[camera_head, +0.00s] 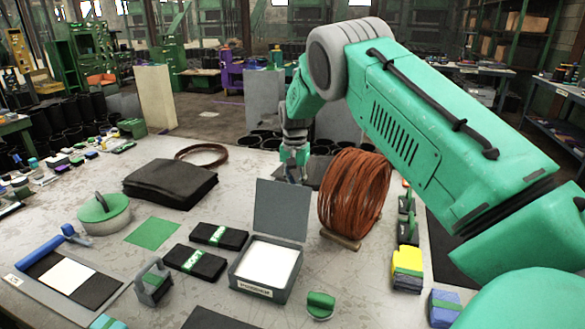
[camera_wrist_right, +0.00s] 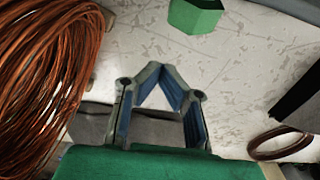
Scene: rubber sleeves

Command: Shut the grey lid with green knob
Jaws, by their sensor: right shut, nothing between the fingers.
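The grey lid (camera_head: 282,210) stands upright, open, at the back edge of a grey box (camera_head: 262,284) with a white inside. No knob shows on the side of the lid facing my head. My right gripper (camera_head: 294,180) is behind the lid's top edge, its fingertips partly hidden. In the right wrist view the blue-padded fingers (camera_wrist_right: 160,72) come together at the tips and are empty. A green block (camera_wrist_right: 195,15) shows beyond and apart from them, next to a grey edge; it looks like the knob on the lid's back. My left gripper is out of view.
A copper wire coil (camera_head: 354,196) stands close right of the lid. A black sheet stack (camera_head: 170,183) and brown ring (camera_head: 202,154) lie left. Green-labelled black packs (camera_head: 219,236) and a small green-topped object (camera_head: 320,304) flank the box.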

